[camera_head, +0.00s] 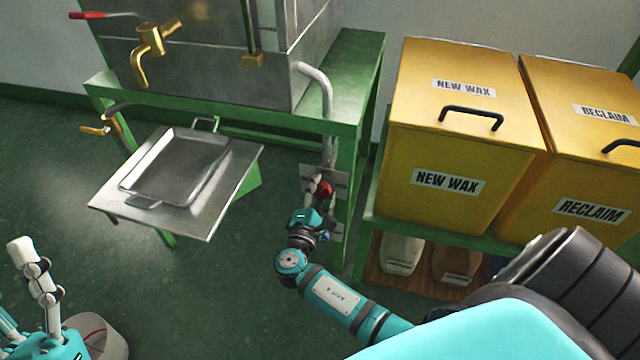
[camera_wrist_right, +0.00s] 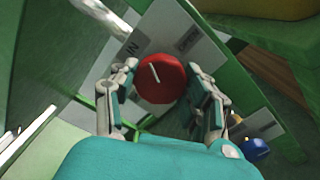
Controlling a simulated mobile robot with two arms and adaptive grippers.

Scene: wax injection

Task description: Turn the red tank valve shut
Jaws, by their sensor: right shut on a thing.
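The red tank valve (camera_wrist_right: 160,79) is a round knob with a white line on its face, in the right wrist view. It sits on a grey plate (camera_wrist_right: 210,55) marked "OPEN", with another partly hidden word at its left. In the head view the red valve (camera_head: 323,187) is on a plate by the green stand's leg, below a grey pipe. My right gripper (camera_wrist_right: 163,92) has a finger on each side of the knob and is shut on it. It also shows in the head view (camera_head: 314,200). My left gripper (camera_head: 30,280) is at the lower left, away from the valve; its jaw state is unclear.
A blue knob (camera_wrist_right: 256,149) is near the red one. A metal tank (camera_head: 210,60) with a brass tap (camera_head: 150,42) stands on the green stand (camera_head: 350,70). A metal tray (camera_head: 180,165) is left. Yellow bins (camera_head: 440,130) stand close at right. Open floor lies in front.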

